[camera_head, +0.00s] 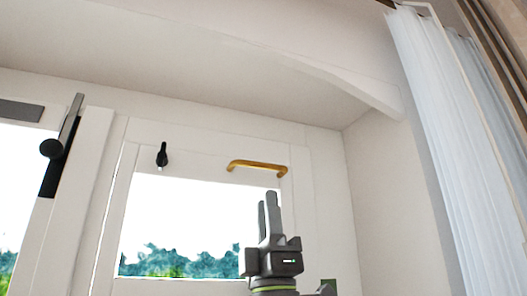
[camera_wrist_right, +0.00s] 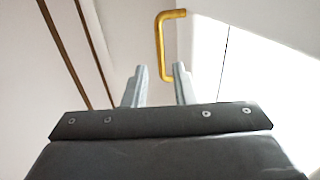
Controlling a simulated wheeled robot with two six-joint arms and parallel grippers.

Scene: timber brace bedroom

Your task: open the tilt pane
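The tilt pane (camera_head: 200,225) is a white-framed window in the middle of the head view, with trees behind the glass. It looks shut. A brass bar handle (camera_head: 257,166) sits on its top rail, right of a small black latch (camera_head: 162,155). My right gripper (camera_head: 267,202) points up, below the handle in the head view. In the right wrist view my gripper (camera_wrist_right: 159,72) has its fingers apart with nothing between them. The brass handle (camera_wrist_right: 160,45) shows beyond the fingertips, and I see no contact. My left gripper is out of view.
Another window with a black lever handle (camera_head: 62,146) is at the left. A white curtain (camera_head: 445,120) hangs at the right. A white brace (camera_head: 345,84) slopes under the ceiling. The wall right of the pane is bare.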

